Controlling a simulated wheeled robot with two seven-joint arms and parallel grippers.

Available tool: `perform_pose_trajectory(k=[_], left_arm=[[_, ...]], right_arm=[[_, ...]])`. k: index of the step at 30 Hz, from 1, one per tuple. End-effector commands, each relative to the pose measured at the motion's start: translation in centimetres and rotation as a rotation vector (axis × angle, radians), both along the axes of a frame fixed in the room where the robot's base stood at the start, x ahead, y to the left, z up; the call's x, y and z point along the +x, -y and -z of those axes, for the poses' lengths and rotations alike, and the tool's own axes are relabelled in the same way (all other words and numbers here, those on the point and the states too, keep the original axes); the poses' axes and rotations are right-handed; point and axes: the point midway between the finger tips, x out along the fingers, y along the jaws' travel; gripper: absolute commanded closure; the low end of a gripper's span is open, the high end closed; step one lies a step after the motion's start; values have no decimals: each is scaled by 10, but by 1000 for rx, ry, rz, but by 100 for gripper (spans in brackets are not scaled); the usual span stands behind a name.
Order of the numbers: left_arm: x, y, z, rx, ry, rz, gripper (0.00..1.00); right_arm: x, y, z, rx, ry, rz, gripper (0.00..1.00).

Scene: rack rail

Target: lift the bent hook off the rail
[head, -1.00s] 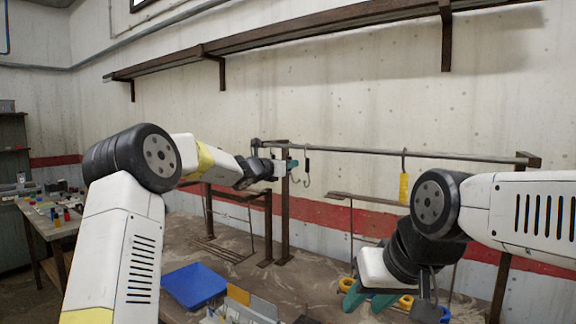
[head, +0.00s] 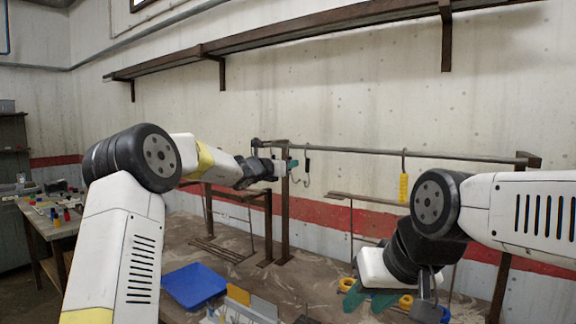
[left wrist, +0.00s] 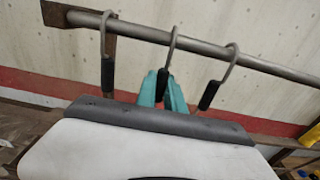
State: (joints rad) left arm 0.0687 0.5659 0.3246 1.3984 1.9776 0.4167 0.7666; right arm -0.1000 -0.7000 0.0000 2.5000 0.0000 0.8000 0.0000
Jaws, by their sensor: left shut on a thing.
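The rail (head: 340,150) runs along the wall. In the left wrist view, three hooks with black grips hang from the rail (left wrist: 205,48): a left hook (left wrist: 105,45), a middle hook (left wrist: 171,48) and a right hook (left wrist: 231,62). The right hook hangs tilted; I cannot tell surely which one is bent. My left gripper (head: 292,165), with teal fingers in the left wrist view (left wrist: 163,92), is shut on the middle hook's black grip. That hook's top is still over the rail. My right gripper (head: 368,300) is open, low at the right.
A yellow tag (head: 404,188) hangs from the rail further right. Rail posts (head: 285,215) stand on the bench. A blue tray (head: 195,285) and yellow rings (head: 406,301) lie on the bench. A long shelf (head: 300,30) is on the wall above.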

Motion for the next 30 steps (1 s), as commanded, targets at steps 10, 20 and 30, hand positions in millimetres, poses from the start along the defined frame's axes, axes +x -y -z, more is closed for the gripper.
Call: perform_pose_trajectory(k=[10,20,30], left_arm=[[0,0,-6,0,1,0,100],[0,0,-21,0,1,0,100],[0,0,-22,-1,1,0,100]], right_arm=[[0,0,0,0,0,0,64],[0,0,0,0,0,0,64],[0,0,0,0,0,0,64]])
